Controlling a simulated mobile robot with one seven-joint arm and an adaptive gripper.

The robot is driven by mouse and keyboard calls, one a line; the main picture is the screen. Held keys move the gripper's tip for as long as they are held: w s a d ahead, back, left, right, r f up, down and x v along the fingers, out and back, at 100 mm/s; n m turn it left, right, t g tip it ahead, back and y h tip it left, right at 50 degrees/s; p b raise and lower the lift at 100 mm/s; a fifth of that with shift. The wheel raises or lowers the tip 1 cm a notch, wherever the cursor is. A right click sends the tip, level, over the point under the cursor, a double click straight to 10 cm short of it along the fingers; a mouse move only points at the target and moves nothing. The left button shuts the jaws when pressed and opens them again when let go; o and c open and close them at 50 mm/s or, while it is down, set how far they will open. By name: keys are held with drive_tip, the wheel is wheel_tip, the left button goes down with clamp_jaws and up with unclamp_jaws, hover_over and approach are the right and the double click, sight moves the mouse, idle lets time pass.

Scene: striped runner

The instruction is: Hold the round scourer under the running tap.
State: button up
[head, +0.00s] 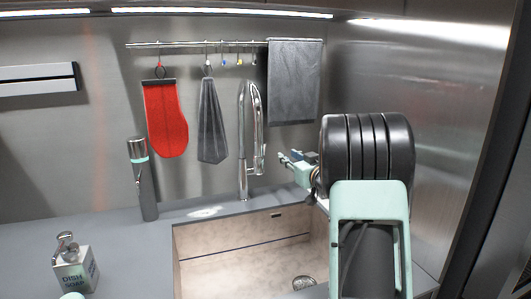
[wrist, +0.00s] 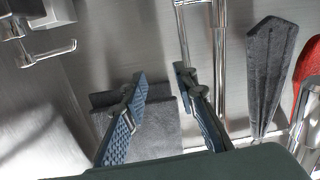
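My gripper (head: 289,158) is right of the chrome tap (head: 243,140), above the sink's back right corner. In the wrist view my gripper (wrist: 161,74) has its two fingers apart, with nothing visible between them. The tap also shows in the wrist view (wrist: 220,60), its spout close to the right fingertip; I cannot tell if they touch. No water stream is visible. I cannot identify the round scourer for sure: a round grey thing (head: 303,282) on the sink floor may be the drain, and a pale green rounded top (head: 72,296) is cut off by the bottom edge.
The sink (head: 210,258) is set in a grey counter (head: 120,240). A soap dispenser (head: 76,270) and a tall flask (head: 143,180) stand left of it. A red mitt (head: 165,118), a grey cloth (head: 211,125) and a towel (head: 294,82) hang from the rail behind.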

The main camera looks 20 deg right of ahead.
drive_tip(key=w+a, duration=0.1)
drive_tip(key=w, duration=0.3)
drive_tip(key=w+a+f+y, duration=0.1)
drive_tip(key=w+a, duration=0.1)
drive_tip(key=w, duration=0.2)
drive_tip(key=w+a+n+y, duration=0.1)
drive_tip(key=w+a, duration=0.1)
drive_tip(key=w, duration=0.2)
drive_tip(key=shift+f+t, duration=0.3)
drive_tip(key=shift+f, duration=0.1)
drive_tip(key=shift+s, duration=0.1)
drive_tip(key=shift+c, duration=0.7)
clamp_jaws()
